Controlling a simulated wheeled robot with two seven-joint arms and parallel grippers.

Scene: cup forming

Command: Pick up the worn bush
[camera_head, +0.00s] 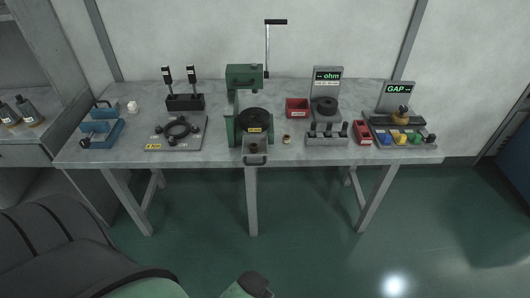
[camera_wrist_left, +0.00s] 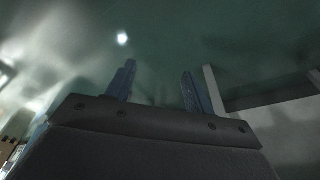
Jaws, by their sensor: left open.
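A small brass-coloured bush-like ring (camera_head: 287,139) stands on the table just right of the green press (camera_head: 243,110). A darker round piece (camera_head: 254,148) sits in the small grey tray (camera_head: 255,160) at the press's front. Which of these is the worn bush I cannot tell for sure. My left gripper (camera_wrist_left: 160,85) shows in the left wrist view with its two fingers apart and nothing between them. It faces the green floor, away from the table.
The grey workbench (camera_head: 220,156) also bears a ring fixture plate (camera_head: 160,146), blue blocks (camera_head: 100,134), red bins (camera_head: 297,114), an ohm gauge stand (camera_head: 327,76) and a GAP station (camera_head: 398,90). The press lever (camera_head: 268,45) stands high. Floor in front is clear.

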